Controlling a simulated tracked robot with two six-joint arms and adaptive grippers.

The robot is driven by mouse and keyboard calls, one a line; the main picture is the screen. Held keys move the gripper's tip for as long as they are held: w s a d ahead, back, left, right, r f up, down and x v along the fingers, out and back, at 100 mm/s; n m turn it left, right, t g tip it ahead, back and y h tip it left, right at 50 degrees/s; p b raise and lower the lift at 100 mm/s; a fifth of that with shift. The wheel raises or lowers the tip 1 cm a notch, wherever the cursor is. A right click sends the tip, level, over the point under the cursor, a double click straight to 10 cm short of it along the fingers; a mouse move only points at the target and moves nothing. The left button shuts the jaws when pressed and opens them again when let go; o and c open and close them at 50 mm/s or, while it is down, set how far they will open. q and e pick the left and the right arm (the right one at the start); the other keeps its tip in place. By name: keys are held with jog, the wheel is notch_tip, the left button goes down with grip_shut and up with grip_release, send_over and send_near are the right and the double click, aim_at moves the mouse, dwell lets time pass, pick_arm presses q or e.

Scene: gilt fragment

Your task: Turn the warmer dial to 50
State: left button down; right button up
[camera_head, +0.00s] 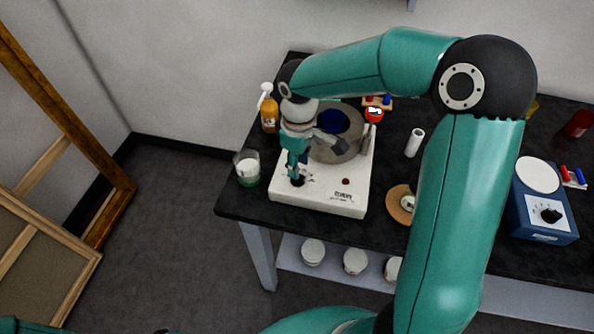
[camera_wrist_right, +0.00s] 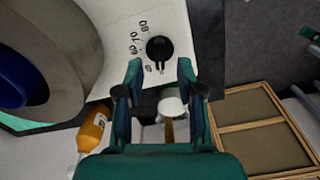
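The warmer (camera_head: 318,199) is a white box on the dark table, with a round grey plate or pan (camera_head: 349,147) on top and something dark blue (camera_head: 334,121) in it. Its black dial (camera_head: 297,180) is at the front left corner, partly covered by my gripper in the head view. In the wrist view the dial (camera_wrist_right: 160,48) shows clearly, with 60, 70 and 80 printed beside it; its exact setting is unclear. My right gripper (camera_wrist_right: 161,72) is open, its fingertips just short of the dial, either side of its line. My left gripper is not in view.
A glass jar (camera_head: 247,168) and an amber bottle (camera_head: 268,112) stand left of the warmer. A white cylinder (camera_head: 414,142) and a round tan disc (camera_head: 401,204) lie to its right. A blue device (camera_head: 543,205) with its own knob stands far right.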

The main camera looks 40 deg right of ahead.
notch_tip(320, 180, down, 3)
jog(key=shift+w+r, duration=0.1)
jog(key=shift+r, duration=0.05)
jog(key=shift+f, duration=0.6)
